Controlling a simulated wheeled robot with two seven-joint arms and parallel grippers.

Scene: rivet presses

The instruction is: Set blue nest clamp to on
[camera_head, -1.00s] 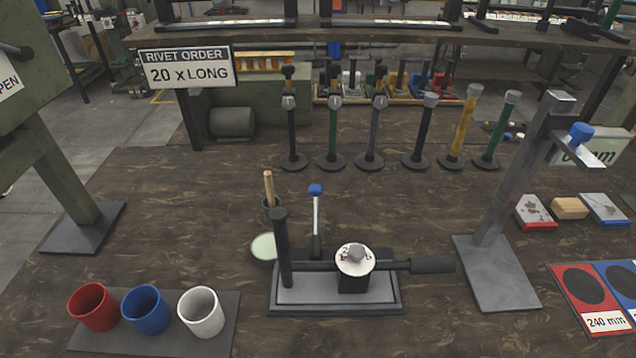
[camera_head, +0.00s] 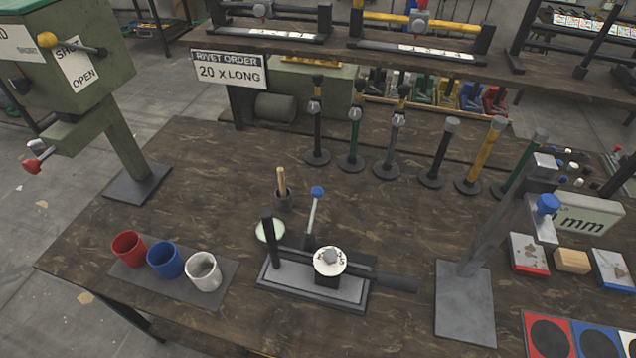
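A lever with a blue knob (camera_head: 317,192) stands up, leaning slightly right, behind the black and grey press fixture (camera_head: 312,284) in the middle of the table. A second blue knob (camera_head: 548,204) sits on the grey stand (camera_head: 466,300) at the right, above a small light plate. I cannot tell which of the two is the blue nest clamp, nor whether either is on. The fixture carries a white round dial (camera_head: 330,261) and a black handle pointing right. Neither of my grippers is in view.
Red (camera_head: 128,248), blue (camera_head: 165,260) and white (camera_head: 203,271) cups stand on a mat at the left. A green machine (camera_head: 75,75) with yellow and red knobs stands at far left. Several upright posts (camera_head: 395,140) line the back. The front-left table is clear.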

